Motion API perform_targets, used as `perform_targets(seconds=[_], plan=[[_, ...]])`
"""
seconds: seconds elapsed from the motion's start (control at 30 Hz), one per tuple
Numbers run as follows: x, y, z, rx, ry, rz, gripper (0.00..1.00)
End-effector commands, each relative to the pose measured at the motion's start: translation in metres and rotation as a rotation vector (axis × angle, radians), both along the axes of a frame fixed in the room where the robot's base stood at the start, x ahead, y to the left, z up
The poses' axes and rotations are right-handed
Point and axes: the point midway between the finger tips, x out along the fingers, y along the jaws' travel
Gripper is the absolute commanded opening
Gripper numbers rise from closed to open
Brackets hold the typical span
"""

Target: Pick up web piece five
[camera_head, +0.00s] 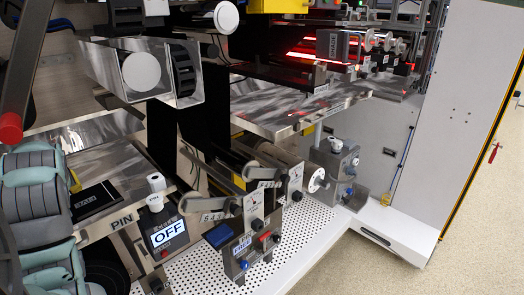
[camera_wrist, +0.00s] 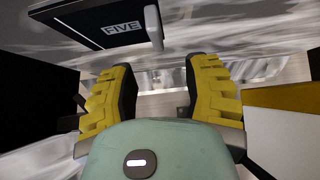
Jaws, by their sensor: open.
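Web piece five is a flat black piece with a white-framed FIVE label. In the wrist view, web piece five (camera_wrist: 75,28) lies at the upper left on a shiny metal surface, beyond my fingertips. A small light-coloured upright part (camera_wrist: 153,27) stands at its right edge. My gripper (camera_wrist: 160,76) is open, its two yellow fingers spread with nothing between them. In the head view, a black labelled piece (camera_head: 92,208) that looks like the same one lies on metal at the lower left. A bit of yellow beside it seems to be my gripper, mostly hidden by my arm.
A control box with an OFF screen (camera_head: 168,236) and a white-topped post (camera_head: 156,186) stand right of the piece. Levers and a gauge box (camera_head: 240,240) stand on a perforated white floor plate (camera_head: 292,240). Shiny metal web (camera_head: 105,130) lies behind. Open floor is at the far right.

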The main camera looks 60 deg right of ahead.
Motion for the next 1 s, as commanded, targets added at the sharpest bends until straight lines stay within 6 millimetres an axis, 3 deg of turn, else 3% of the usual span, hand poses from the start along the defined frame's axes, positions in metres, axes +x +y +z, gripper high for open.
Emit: perform_targets(seconds=[1.0], plan=[[0.044, -0.011, -0.049, 0.000, 0.001, -0.004, 0.48]])
